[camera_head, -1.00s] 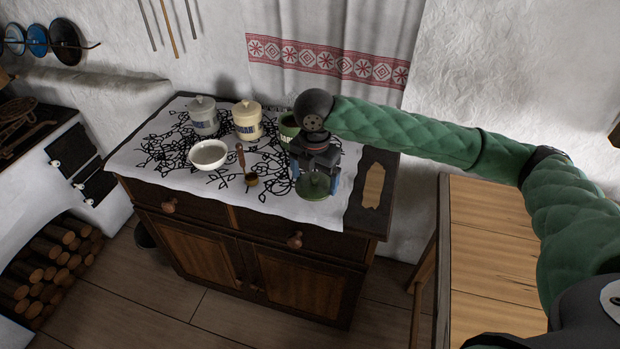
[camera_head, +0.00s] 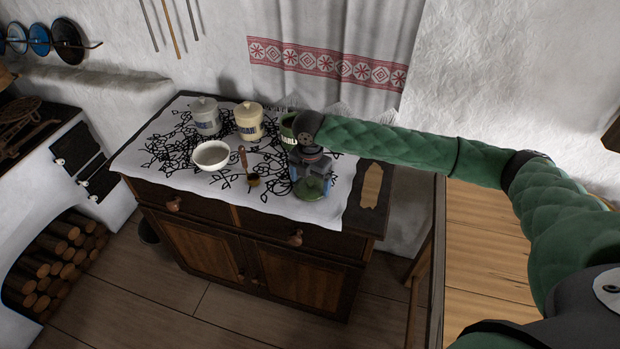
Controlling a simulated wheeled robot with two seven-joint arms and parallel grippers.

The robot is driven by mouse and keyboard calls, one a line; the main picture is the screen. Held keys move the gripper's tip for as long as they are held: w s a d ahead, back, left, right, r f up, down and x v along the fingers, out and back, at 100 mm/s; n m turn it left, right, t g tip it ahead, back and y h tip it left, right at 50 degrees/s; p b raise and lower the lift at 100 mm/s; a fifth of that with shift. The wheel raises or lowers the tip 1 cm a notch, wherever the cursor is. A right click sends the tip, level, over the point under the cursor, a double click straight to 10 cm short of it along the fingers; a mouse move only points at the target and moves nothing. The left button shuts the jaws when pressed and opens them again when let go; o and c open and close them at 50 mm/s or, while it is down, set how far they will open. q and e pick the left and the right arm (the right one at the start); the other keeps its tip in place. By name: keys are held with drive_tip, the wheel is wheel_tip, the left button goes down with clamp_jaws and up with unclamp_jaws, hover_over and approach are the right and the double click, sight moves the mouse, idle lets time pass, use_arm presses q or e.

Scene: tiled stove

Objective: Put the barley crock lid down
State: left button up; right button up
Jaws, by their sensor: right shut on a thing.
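My right gripper (camera_head: 312,184) reaches over the right part of the cloth-covered cabinet top and is shut on the green barley crock lid (camera_head: 313,190). The lid is low, at or just above the white cloth; I cannot tell whether it touches. The green barley crock (camera_head: 288,133) stands behind my gripper, partly hidden by my wrist; its top is hard to see. My left gripper is not in view.
A grey lidded crock (camera_head: 206,117) and a cream lidded crock (camera_head: 249,121) stand at the back left. A white bowl (camera_head: 211,156) and a wooden-handled brush or spoon (camera_head: 245,163) are left of the lid. A wooden board (camera_head: 371,187) lies to the right. The cloth (camera_head: 280,204) in front is clear.

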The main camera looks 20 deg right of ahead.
sight(310, 180)
drive_tip(key=shift+f, duration=0.1)
drive_tip(key=o, duration=0.8)
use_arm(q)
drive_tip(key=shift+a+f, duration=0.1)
use_arm(e)
drive_tip(key=shift+r+b, duration=0.3)
drive_tip(key=shift+r, duration=0.2)
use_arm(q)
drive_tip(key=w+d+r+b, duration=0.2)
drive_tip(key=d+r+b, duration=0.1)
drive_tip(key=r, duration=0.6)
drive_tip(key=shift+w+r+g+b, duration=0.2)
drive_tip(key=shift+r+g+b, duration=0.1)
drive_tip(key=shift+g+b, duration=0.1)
use_arm(e)
wheel_tip(310, 180, up, 11)
drive_tip(key=shift+r, duration=0.15)
